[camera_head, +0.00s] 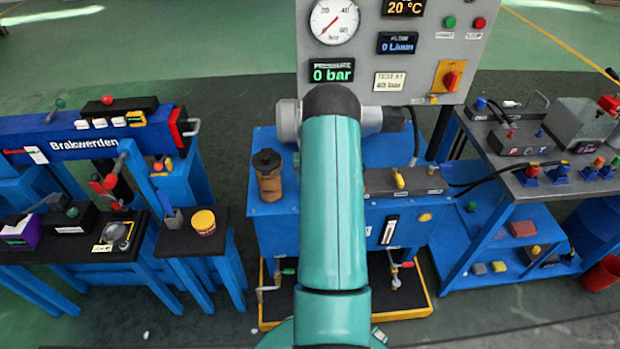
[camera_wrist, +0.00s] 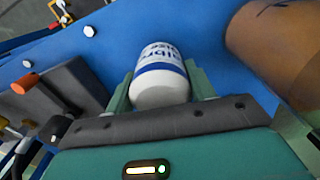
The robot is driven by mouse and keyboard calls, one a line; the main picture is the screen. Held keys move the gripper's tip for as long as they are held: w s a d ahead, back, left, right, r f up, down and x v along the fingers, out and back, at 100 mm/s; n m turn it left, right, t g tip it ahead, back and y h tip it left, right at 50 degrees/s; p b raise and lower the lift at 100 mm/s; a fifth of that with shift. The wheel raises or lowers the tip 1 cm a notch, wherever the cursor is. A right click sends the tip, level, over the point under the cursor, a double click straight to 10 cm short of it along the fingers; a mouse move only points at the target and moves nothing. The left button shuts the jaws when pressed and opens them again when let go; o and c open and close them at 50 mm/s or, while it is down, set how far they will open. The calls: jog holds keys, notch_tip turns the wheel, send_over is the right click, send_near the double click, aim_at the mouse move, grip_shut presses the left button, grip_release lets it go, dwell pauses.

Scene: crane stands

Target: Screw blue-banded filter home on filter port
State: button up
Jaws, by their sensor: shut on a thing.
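The blue-banded filter (camera_wrist: 159,77) is a white canister with blue lettering and a blue band. It sits between the two green fingers of my gripper (camera_wrist: 160,82) in the wrist view, and the fingers are closed on its sides. Its far end is close to a blue surface (camera_wrist: 190,30); I cannot tell if it touches anything. The filter port is not discernible; the filter or my arm may hide it. In the head view my green arm covers the middle of the blue power unit (camera_head: 275,215), and the gripper and filter are hidden behind it.
A brown cylinder (camera_wrist: 275,45) stands close right of my gripper in the wrist view. A dark block (camera_wrist: 60,105) with an orange knob (camera_wrist: 24,80) lies left. The gauge panel (camera_head: 370,55) rises behind my arm. Blue benches stand left and right (camera_head: 510,215).

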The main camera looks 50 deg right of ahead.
jog(key=m, duration=0.4)
jog(key=m, duration=0.4)
jog(key=shift+w, duration=0.1)
jog(key=shift+m, duration=0.6)
jog(key=shift+m, duration=1.2)
jog(key=m, duration=0.2)
jog(key=shift+m, duration=0.3)
